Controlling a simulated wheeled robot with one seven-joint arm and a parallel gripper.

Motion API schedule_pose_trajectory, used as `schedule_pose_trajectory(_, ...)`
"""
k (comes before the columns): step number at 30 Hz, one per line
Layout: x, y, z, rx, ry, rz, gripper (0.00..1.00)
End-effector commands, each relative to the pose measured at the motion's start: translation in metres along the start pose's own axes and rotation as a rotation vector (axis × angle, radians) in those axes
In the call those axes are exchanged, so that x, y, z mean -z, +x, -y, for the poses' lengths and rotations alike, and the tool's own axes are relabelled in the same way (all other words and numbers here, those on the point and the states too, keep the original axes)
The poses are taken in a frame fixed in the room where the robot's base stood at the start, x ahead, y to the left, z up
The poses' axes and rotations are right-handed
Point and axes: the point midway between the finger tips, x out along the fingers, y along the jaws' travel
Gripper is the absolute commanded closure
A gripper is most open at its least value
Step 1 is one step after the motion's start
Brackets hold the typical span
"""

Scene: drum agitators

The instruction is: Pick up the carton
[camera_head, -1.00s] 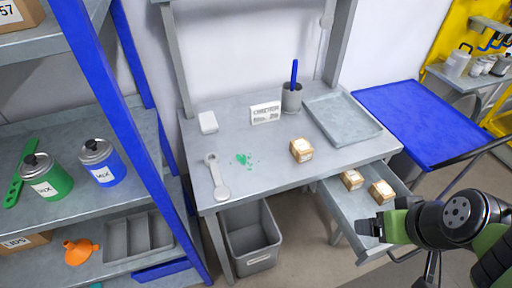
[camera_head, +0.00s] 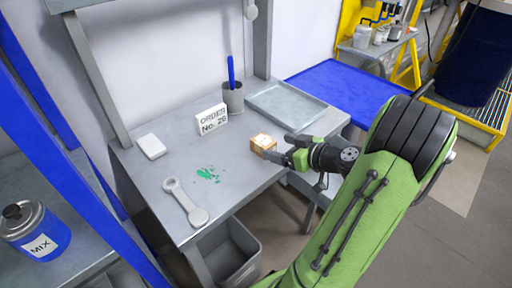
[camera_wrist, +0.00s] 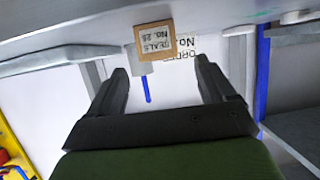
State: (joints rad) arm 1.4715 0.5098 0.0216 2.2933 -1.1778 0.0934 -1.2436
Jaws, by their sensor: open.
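A small tan carton (camera_head: 263,143) with a pale label stands on the grey workbench (camera_head: 235,180) near its front right edge. In the wrist view the carton (camera_wrist: 155,42) appears upside down, its label reading SEALS No. 26. My gripper (camera_head: 284,151) is just right of the carton in the head view, at about its height. In the wrist view my gripper (camera_wrist: 164,72) has its two fingers wide apart, with the carton ahead of the gap and nothing between them. Whether a finger touches the carton cannot be told.
An order sign (camera_head: 211,119) reading No. 26, a pen cup (camera_head: 232,98) and a grey tray (camera_head: 287,103) stand behind the carton. A wrench (camera_head: 185,201), white block (camera_head: 151,146) and green spill (camera_head: 208,174) lie left. A grey bin (camera_head: 230,262) is below.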

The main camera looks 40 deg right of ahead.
Motion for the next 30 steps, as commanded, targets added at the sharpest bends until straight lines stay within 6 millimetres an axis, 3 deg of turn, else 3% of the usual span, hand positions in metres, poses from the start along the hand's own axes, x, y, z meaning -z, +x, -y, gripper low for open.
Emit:
schedule_pose_trajectory(3,-0.001,0.029,0.001,0.005,-0.001,0.0,0.17)
schedule_pose_trajectory(8,-0.001,0.047,0.001,0.003,0.0,0.001,0.17)
schedule_pose_trajectory(15,-0.003,0.09,0.0,0.004,-0.001,0.002,0.17)
schedule_pose_trajectory(23,-0.002,0.097,-0.001,0.0,0.001,0.002,0.17)
schedule_pose_trajectory(30,-0.002,0.096,-0.001,0.001,0.001,0.002,0.51)
